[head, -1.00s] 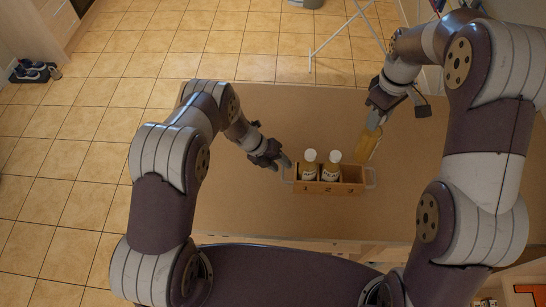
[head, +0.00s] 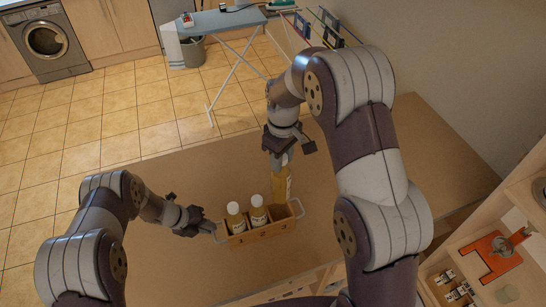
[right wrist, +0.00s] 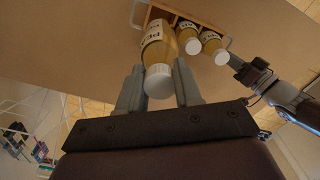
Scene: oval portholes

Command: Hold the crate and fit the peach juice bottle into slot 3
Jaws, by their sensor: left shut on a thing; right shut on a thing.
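The wooden crate (head: 262,235) stands on the table with two white-capped bottles (head: 235,215) (head: 258,208) in its left and middle slots. The slot at its right end looks empty. My left gripper (head: 212,228) is shut on the crate's left handle. My right gripper (head: 281,158) is shut on the amber peach juice bottle (head: 281,182), near its cap, and holds it nearly upright at the crate's right end. In the right wrist view the white cap (right wrist: 158,82) sits between the fingers, and the crate (right wrist: 150,14) is beyond the bottle. Its exact height over the slot is unclear.
The brown table (head: 335,215) is clear around the crate. A shelf (head: 450,250) with an orange item (head: 495,255) and small jars is at the lower right. An ironing board (head: 225,22) and a bin (head: 190,52) stand on the tiled floor beyond.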

